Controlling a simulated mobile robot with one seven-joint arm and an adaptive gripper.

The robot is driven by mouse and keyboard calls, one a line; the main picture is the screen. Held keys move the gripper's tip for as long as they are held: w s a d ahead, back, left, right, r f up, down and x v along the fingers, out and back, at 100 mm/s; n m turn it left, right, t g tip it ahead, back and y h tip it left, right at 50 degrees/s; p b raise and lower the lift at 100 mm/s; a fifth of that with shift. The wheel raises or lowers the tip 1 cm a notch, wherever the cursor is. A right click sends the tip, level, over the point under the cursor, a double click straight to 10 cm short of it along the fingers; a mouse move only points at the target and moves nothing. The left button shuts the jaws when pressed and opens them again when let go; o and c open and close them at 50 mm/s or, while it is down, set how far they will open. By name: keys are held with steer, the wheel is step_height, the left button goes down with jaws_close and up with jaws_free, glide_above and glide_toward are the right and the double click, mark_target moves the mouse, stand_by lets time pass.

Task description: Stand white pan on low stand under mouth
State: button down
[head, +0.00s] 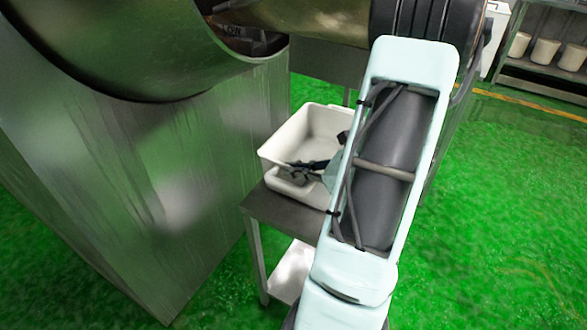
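The white pan (283,140) is a rectangular tub at the centre of the head view. It is at the top of a low steel stand (284,211), beside the big steel drum housing. Whether its base rests fully on the stand is hard to tell. My gripper (304,171) is dark and small at the pan's near wall, overlapping its rim. My pale arm hides the pan's right side and part of the gripper, so the grip on the rim is unclear.
The steel drum housing (160,170) fills the left side, close to the stand. A white item (292,270) lies on the stand's lower shelf. A steel rack (540,80) with white tubs stands at the top right. Green floor is clear to the right.

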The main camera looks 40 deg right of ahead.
steer(key=shift+f, duration=0.2)
steer(key=c, duration=2.6)
jaws_free()
steer(key=shift+c, duration=0.2)
steer(key=o, duration=0.6)
steer(key=shift+c, duration=0.2)
steer(key=shift+f, duration=0.1)
steer(key=shift+r+p, duration=1.75)
steer(key=shift+r, duration=0.85)
steer(key=s+d, duration=0.3)
steer(key=s, duration=0.6)
steer(key=s+d, duration=0.4)
steer(key=s, duration=0.5)
steer(key=s+d, duration=0.4)
steer(key=s, duration=0.5)
steer(key=shift+s+d, duration=0.2)
steer(key=shift+s, duration=0.2)
